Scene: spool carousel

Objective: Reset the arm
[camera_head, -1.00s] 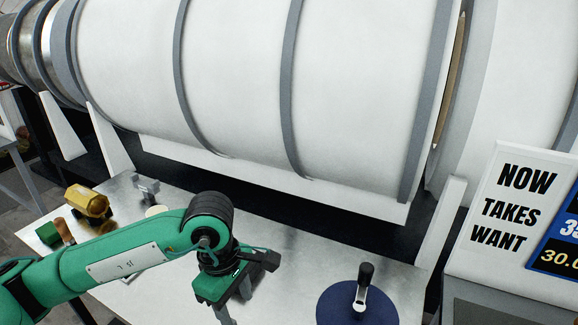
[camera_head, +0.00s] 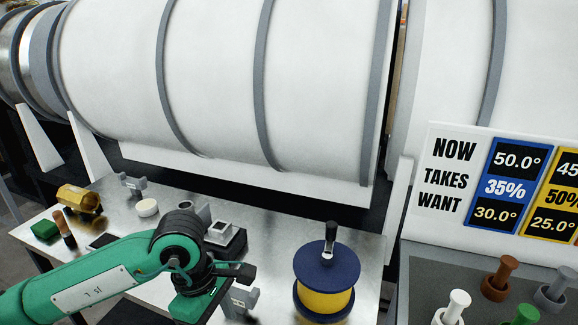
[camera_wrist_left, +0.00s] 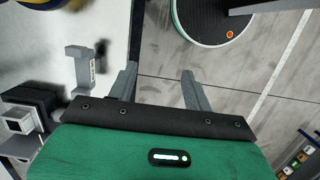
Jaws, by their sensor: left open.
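My left arm (camera_head: 95,287) is green with black joints and comes in from the left in the head view, bent down at the wrist over the table's front part. Its green hand (camera_head: 192,306) is near the bottom edge, and its fingertips are not clear there. In the left wrist view the left gripper (camera_wrist_left: 158,86) is open. Its two grey fingers are apart with nothing between them, with grey floor below. A grey bracket (camera_wrist_left: 80,66) stands beside the fingers on the left, apart from them. My right gripper is not in view.
The metal table (camera_head: 270,220) holds a yellow spool with blue flanges (camera_head: 325,285), a black block with a grey socket (camera_head: 222,236), a gold piece (camera_head: 80,198), a green block (camera_head: 45,230) and a white disc (camera_head: 147,208). A large white drum (camera_head: 220,80) stands behind. A sign (camera_head: 450,175) stands right.

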